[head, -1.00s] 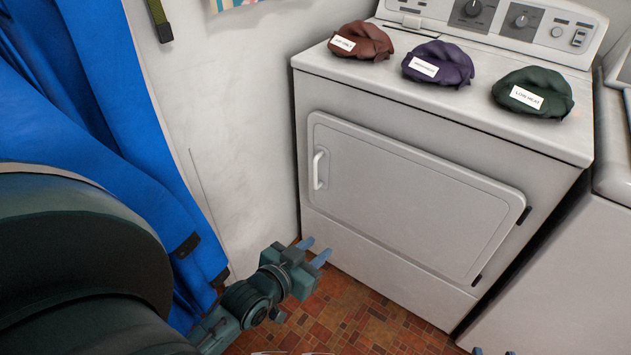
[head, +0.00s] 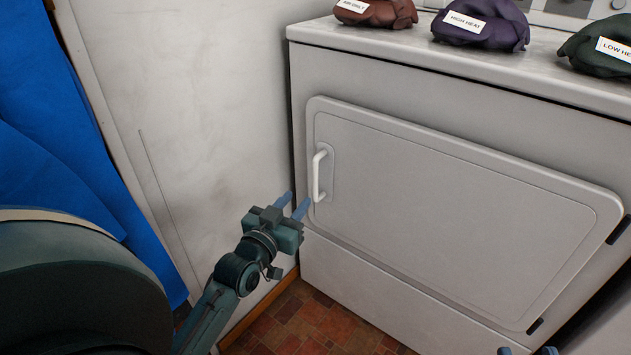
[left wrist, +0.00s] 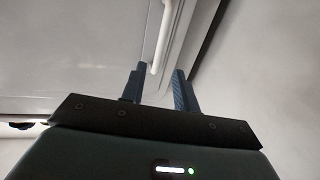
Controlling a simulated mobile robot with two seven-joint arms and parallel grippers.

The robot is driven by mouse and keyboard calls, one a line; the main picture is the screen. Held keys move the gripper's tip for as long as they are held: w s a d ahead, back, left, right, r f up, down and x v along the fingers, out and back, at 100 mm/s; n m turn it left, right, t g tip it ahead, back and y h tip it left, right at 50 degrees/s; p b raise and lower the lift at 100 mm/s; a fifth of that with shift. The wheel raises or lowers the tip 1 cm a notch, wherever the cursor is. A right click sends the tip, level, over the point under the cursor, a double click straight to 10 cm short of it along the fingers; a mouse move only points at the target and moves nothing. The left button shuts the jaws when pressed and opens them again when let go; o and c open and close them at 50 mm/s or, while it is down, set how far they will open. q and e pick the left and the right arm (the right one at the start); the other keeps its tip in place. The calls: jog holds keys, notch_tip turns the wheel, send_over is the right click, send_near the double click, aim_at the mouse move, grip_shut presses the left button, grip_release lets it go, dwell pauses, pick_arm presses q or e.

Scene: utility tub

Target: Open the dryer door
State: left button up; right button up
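The dryer door (head: 440,205) is a closed white panel on the front of the white dryer. Its white bar handle (head: 318,177) stands upright at the door's left edge. My left gripper (head: 296,202) is open, just left of and slightly below the handle, apart from it. In the left wrist view the handle (left wrist: 157,60) lies beyond the fingertips, in line with the gap between my left gripper's fingers (left wrist: 157,82). My right gripper (head: 527,350) shows only as two separated blue fingertips at the bottom edge.
Three cloth bundles with labels, brown (head: 375,12), purple (head: 482,25) and green (head: 602,45), lie on the dryer top (head: 450,50). A white wall (head: 200,110) is close on the left. A blue cloth (head: 60,150) hangs at far left. The tiled floor (head: 320,325) is clear.

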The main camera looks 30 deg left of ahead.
aim_at(314, 179)
pick_arm(q)
jog(key=w+b, duration=0.1)
jog(key=w, duration=0.2)
jog(key=w+b, duration=0.1)
jog(key=w, duration=0.2)
jog(key=w+a+b, duration=0.1)
jog(key=w, duration=0.2)
jog(key=shift+w+f, duration=0.1)
jog(key=shift+w, duration=0.05)
jog(key=shift+w+a, duration=0.1)
jog(key=shift+w, duration=0.5)
pick_arm(e)
jog(key=shift+w+a+r+t+y, duration=0.25)
jog(key=shift+r+t+y, duration=0.2)
jog(key=shift+y, duration=0.15)
pick_arm(q)
jog(key=shift+c, duration=0.3)
grip_shut()
pick_arm(e)
jog(key=shift+f, duration=0.15)
